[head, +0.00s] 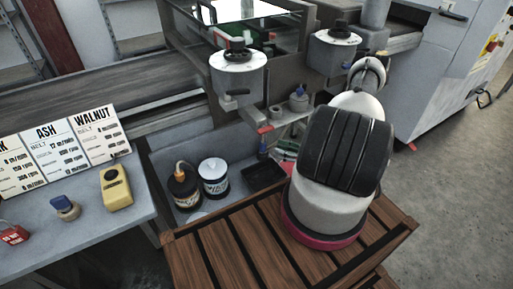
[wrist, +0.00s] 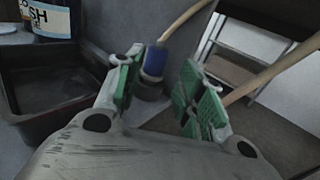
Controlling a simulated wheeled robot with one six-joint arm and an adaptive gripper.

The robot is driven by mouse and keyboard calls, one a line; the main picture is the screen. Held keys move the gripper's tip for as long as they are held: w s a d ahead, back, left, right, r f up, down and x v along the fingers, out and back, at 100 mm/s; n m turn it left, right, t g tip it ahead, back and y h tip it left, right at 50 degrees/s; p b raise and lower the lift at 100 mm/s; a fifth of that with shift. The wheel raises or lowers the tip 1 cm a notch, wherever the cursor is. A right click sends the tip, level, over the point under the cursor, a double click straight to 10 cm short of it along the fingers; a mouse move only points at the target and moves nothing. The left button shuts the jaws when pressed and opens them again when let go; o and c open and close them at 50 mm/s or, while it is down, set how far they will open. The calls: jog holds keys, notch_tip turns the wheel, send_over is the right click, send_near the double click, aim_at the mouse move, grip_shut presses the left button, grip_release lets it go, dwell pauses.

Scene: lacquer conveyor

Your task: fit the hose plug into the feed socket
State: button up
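In the wrist view, a blue plug (wrist: 155,62) with a tan hose (wrist: 186,21) rising from it stands upright over a round grey base (wrist: 149,90). My gripper (wrist: 162,84) is open, with green pads on both fingers. The plug shows beyond the gap, close to the left finger; contact cannot be told. In the head view my arm hides most of the gripper, and a small blue part (head: 263,147) shows just left of it. I cannot tell for sure which part is the feed socket, or whether the grey base belongs to it.
A black tray (head: 249,183) lies left of my arm, beside a white can (head: 213,171) and a dark can with an orange nozzle (head: 184,192). A slatted wooden surface (head: 225,250) is in front. A table with signs (head: 50,242) stands left; the conveyor (head: 90,97) runs behind.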

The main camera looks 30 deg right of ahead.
aim_at(266, 151)
jog(key=x, duration=0.6)
jog(key=shift+w+a, duration=0.15)
jog(key=shift+a, duration=0.25)
jog(key=shift+c, duration=0.5)
jog(key=c, duration=0.7)
jog(key=shift+c, duration=0.2)
jog(key=shift+r, duration=0.1)
